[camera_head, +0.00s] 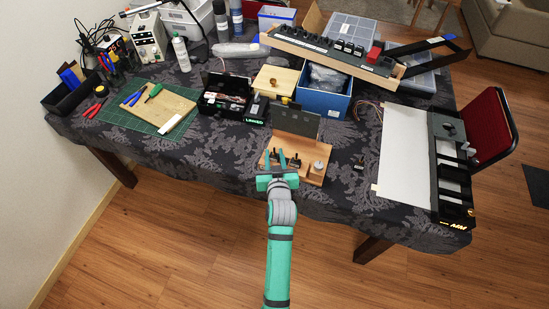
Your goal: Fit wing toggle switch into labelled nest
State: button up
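A wooden stand with an upright grey panel (296,122) is at the front middle of the table. Small dark switch-like parts sit on its base, including one (295,161) right of my fingers and one partly behind them. A pale round knob (318,166) is at the base's right side. A small black part (359,162) lies apart on the cloth to the right. I cannot tell which part is the wing toggle switch, and no nest label is readable. My gripper (275,160) is over the stand's front left, its two fingers apart, with nothing visibly held.
A black module frame (452,175) and white sheet (405,150) are on the right. A green mat (130,112) with tools is on the left. Cloth right of the stand is mostly clear.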

jog(key=shift+r+x, duration=0.15)
jog(key=shift+x, duration=1.25)
jog(key=shift+r+x, duration=0.1)
jog(key=shift+x, duration=1.35)
jog(key=shift+w, duration=0.1)
grip_shut()
